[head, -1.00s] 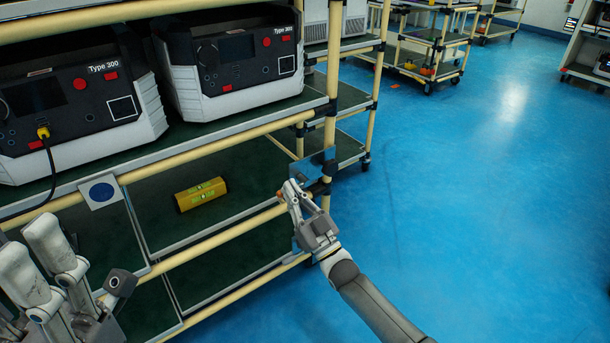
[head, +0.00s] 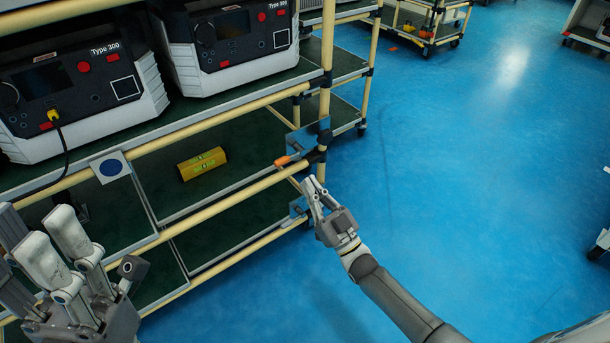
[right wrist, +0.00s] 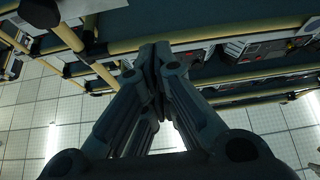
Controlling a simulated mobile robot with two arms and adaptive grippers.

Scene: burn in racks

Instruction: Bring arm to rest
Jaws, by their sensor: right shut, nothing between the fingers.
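My right gripper (head: 313,186) is shut and empty in the head view. It is just in front of the rack's right corner post, close to the orange-tipped part (head: 283,161) there but apart from it. In the right wrist view its fingers (right wrist: 158,62) meet, with rack tubes beyond them. My right arm comes in from the lower right over the blue floor. My left gripper (head: 60,250) is at the lower left in front of the rack. Its fingers look spread apart with nothing visible between them.
A rack with cream tubes holds two Type 300 units, a left one (head: 75,85) and a right one (head: 230,45). A yellow spirit level (head: 202,164) lies on the shelf below. A blue-dot plate (head: 110,167) is on the rail. The blue floor (head: 450,170) to the right is open.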

